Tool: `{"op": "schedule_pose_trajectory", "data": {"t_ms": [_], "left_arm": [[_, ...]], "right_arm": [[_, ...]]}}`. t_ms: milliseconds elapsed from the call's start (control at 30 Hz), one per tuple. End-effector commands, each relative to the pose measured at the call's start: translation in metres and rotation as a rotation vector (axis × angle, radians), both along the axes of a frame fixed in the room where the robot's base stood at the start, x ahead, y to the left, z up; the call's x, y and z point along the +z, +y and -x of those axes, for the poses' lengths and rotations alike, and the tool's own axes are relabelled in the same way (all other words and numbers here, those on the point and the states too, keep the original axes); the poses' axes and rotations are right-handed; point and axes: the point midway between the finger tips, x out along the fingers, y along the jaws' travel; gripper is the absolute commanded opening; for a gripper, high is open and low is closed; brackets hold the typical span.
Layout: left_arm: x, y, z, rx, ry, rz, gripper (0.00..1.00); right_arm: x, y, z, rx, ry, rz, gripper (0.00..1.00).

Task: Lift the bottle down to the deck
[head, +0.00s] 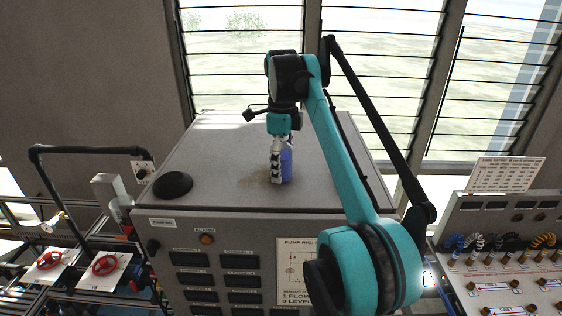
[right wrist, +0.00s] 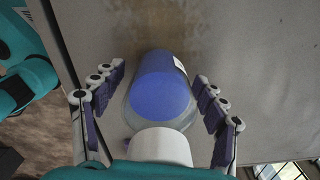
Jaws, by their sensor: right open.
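The blue bottle (head: 287,164) stands on the grey top of the pump rig cabinet (head: 225,150), behind its front edge. In the right wrist view the bottle (right wrist: 160,85) shows a white cap (right wrist: 160,146), a clear shoulder and a blue body with a pale label. My right gripper (head: 278,165) reaches down over it. In the wrist view the open jaws (right wrist: 161,90) are on both sides of the bottle, with a visible gap at each side. In the head view the fingers partly hide the bottle. My left gripper is not in view. I cannot tell which surface is the deck.
A black dome knob (head: 173,185) sits at the cabinet's front left corner. Red valve wheels (head: 104,264) and black pipes are at left. A panel with cables (head: 510,258) stands at right. Louvred windows (head: 400,95) are behind. Much of the cabinet top is clear.

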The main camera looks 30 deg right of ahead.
Motion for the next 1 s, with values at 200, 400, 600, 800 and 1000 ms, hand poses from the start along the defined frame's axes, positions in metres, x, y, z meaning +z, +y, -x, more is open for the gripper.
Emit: {"op": "schedule_pose_trajectory", "data": {"t_ms": [200, 400, 600, 800, 1000], "left_arm": [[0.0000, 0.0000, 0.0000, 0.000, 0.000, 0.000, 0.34], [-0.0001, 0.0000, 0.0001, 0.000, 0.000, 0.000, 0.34], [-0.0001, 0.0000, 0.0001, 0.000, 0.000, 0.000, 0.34], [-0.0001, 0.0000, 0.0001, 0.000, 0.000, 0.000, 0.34], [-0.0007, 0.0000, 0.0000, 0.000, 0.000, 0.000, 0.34]], "right_arm": [[-0.0017, 0.0000, 0.0001, 0.000, 0.000, 0.000, 0.72], [-0.0015, 0.0000, 0.0000, 0.000, 0.000, 0.000, 0.28], [-0.0014, 0.0001, 0.0001, 0.000, 0.000, 0.000, 0.12], [-0.0012, 0.0000, 0.0000, 0.000, 0.000, 0.000, 0.12], [0.0064, -0.0002, -0.0004, 0.000, 0.000, 0.000, 0.12]]}}
